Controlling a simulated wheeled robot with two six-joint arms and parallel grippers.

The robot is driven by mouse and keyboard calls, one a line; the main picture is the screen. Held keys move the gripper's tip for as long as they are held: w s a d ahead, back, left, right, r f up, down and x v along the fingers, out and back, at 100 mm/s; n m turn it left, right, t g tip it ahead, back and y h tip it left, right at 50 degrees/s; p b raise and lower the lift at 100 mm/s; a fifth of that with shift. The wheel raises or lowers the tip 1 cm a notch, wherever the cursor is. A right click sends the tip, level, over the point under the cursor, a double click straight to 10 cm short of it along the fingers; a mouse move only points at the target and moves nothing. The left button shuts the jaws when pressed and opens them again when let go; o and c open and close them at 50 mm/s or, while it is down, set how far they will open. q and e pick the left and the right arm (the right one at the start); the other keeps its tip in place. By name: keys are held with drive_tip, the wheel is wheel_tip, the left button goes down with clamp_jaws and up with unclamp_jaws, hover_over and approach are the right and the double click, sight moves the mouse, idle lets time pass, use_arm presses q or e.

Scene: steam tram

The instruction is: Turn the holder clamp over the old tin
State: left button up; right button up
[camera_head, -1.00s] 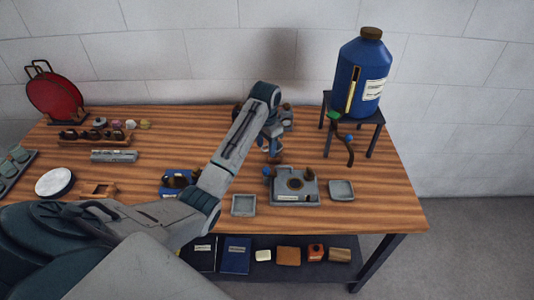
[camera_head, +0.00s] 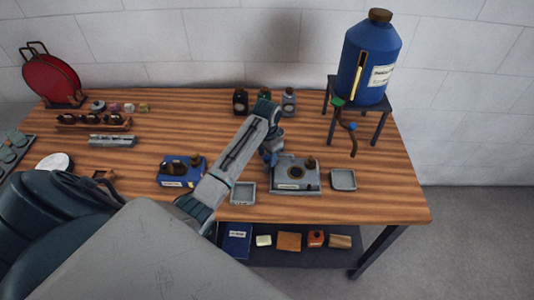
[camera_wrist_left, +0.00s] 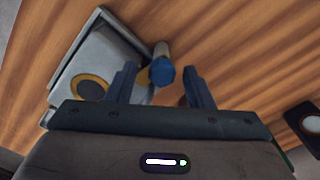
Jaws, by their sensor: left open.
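The grey holder (camera_head: 296,187) stands on the workbench, with a round brass-coloured ring in its top and a brown knob at its far right. In the left wrist view the holder (camera_wrist_left: 97,50) is at the left, partly hidden by my gripper. A blue-ended clamp piece (camera_wrist_left: 162,73) stands at its edge and shows between my fingers. My left gripper (camera_head: 270,158) is open at the holder's far left corner. In the wrist view its fingertips (camera_wrist_left: 158,85) lie either side of the blue end; I cannot tell whether they touch it. I cannot make out the old tin for certain.
A blue holder (camera_head: 172,180) stands left of my forearm. Shallow grey trays (camera_head: 343,180) flank the grey holder. Small bottles (camera_head: 240,101) stand behind my gripper. A large blue bottle (camera_head: 370,65) rests on a stand (camera_head: 378,109) with a hanging tap pipe. Bench between is clear.

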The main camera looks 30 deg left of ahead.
use_arm(q)
drive_tip(key=c, duration=0.6)
drive_tip(key=shift+w+a+f, duration=0.1)
drive_tip(key=c, duration=0.4)
drive_tip(key=shift+n, duration=0.5)
use_arm(e)
drive_tip(key=shift+d, duration=0.3)
use_arm(q)
drive_tip(key=o, duration=1)
